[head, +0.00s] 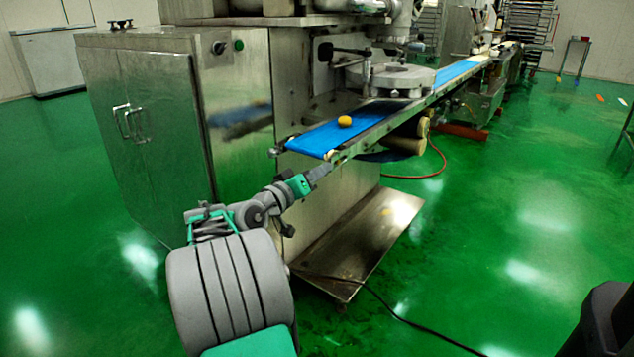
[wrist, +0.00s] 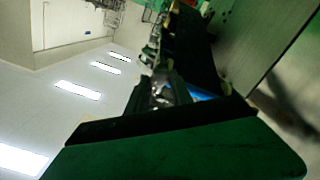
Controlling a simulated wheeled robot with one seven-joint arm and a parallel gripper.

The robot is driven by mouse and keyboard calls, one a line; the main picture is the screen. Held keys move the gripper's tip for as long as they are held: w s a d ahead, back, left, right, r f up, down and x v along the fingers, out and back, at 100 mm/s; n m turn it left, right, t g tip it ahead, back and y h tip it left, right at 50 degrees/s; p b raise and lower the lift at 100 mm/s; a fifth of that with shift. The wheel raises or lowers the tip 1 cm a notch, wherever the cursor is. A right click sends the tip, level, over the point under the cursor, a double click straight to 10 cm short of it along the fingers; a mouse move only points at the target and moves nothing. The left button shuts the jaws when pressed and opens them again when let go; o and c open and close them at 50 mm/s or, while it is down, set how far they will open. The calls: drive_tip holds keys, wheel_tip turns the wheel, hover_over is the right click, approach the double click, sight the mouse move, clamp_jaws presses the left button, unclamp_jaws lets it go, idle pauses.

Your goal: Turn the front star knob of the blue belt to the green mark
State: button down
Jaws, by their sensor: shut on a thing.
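The blue belt (head: 320,137) runs from the front of the steel machine away to the back right in the head view. A bit of it also shows in the wrist view (wrist: 203,93). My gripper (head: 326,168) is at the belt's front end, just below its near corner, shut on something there. The front star knob is hidden behind or between my fingers, so I cannot make out its shape or angle. I cannot see the green mark.
An orange-yellow ball (head: 344,121) lies on the belt. The steel cabinet (head: 150,110) stands left of my arm. A low metal plate (head: 365,245) sits near the floor below the belt. A black cable (head: 410,322) crosses the green floor. The floor at right is mostly clear.

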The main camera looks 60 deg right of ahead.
drive_tip(key=shift+m+b, duration=0.4)
drive_tip(key=shift+m, duration=0.1)
drive_tip(key=c, duration=1.1)
unclamp_jaws()
drive_tip(key=a, duration=0.2)
drive_tip(key=a+p, duration=0.1)
drive_tip(key=a, duration=0.2)
drive_tip(key=w+a+p, duration=0.1)
drive_tip(key=a, duration=0.1)
drive_tip(key=shift+w+a, duration=0.1)
drive_tip(key=shift+a, duration=0.25)
